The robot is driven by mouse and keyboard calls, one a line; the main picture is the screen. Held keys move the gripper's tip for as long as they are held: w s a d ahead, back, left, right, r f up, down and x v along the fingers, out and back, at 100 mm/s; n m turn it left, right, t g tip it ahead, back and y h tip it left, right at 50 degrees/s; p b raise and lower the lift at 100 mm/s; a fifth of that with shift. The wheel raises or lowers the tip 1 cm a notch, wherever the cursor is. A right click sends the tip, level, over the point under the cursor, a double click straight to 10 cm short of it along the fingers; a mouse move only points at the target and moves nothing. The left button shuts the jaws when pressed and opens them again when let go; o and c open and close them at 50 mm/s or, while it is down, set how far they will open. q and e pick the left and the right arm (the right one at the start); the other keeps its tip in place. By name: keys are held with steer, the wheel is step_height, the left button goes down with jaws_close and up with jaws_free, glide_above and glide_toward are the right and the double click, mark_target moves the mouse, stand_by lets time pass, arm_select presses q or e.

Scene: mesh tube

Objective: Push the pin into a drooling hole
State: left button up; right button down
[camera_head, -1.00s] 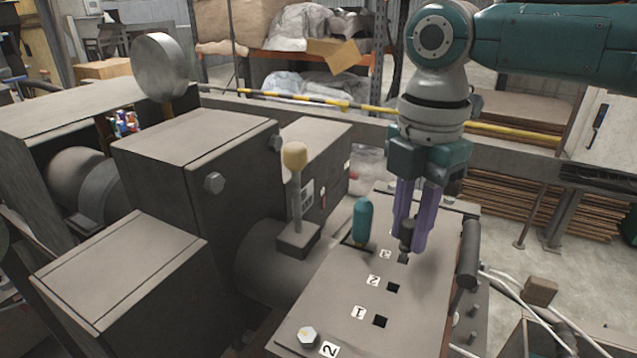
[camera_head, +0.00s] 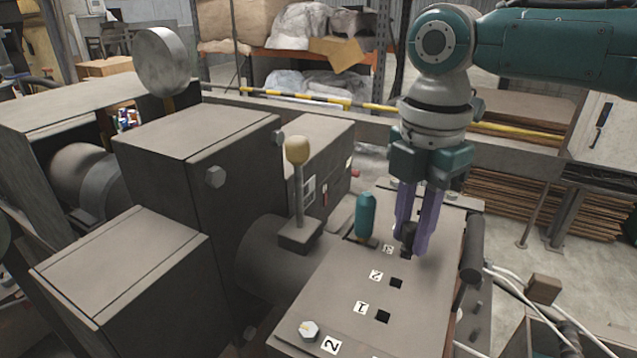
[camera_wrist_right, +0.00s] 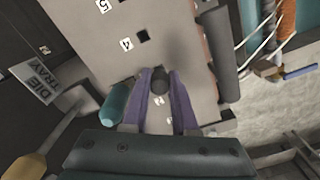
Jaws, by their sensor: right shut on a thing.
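My right gripper (camera_head: 418,240) points down with its purple fingers shut on a dark pin (camera_head: 408,236), low over the grey plate (camera_head: 345,275). The pin and fingers cover the plate's third hole, so I cannot tell how deep the pin sits in it. My left gripper is not in view.
A lever with a yellow knob (camera_head: 297,150) rises further left, beside a large grey machine block (camera_head: 200,140). A dark roller (camera_head: 472,250) runs along the plate's right edge.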

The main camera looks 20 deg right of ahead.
steer(key=shift+f, duration=0.25)
steer(key=c, duration=0.6)
jaws_free()
steer(key=shift+r, duration=0.1)
